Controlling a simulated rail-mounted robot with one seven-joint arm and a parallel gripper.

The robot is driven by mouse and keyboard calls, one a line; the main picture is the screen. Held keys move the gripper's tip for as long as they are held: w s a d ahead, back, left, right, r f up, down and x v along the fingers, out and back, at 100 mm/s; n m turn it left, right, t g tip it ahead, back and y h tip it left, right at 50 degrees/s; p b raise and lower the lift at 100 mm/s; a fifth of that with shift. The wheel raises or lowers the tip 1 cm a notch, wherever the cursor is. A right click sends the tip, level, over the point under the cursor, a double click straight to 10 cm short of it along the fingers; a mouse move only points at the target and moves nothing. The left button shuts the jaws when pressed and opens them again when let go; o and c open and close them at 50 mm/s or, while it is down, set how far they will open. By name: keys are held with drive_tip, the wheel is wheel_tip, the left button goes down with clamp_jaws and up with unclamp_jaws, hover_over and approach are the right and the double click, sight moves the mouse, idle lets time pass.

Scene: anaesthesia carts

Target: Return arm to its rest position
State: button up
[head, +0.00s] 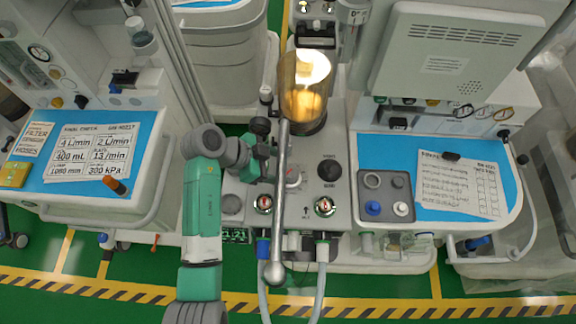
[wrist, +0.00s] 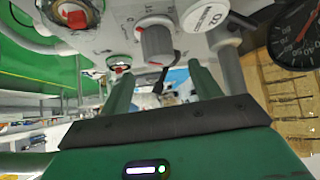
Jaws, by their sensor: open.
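My gripper (head: 270,163) is in front of the middle cart's panel in the head view, at the end of my green and grey arm. The long metal lever hides part of it there. In the wrist view my gripper (wrist: 162,76) shows two green fingers spread apart with nothing held between them. A grey knob (wrist: 155,44) stands just beyond the fingers, and I cannot tell whether they touch anything.
The middle cart carries an amber-lit glass cylinder (head: 304,85), a long metal lever (head: 281,200) and red-marked knobs (head: 325,206). Carts with blue worktops (head: 400,150) flank it. A pressure gauge (wrist: 296,35) is close at right. Green floor (head: 30,248) lies in front.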

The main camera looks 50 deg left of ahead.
drive_tip(key=shift+s+a+r, duration=0.15)
drive_tip(key=shift+s+r, duration=0.05)
drive_tip(key=shift+r, duration=0.05)
idle(0.4)
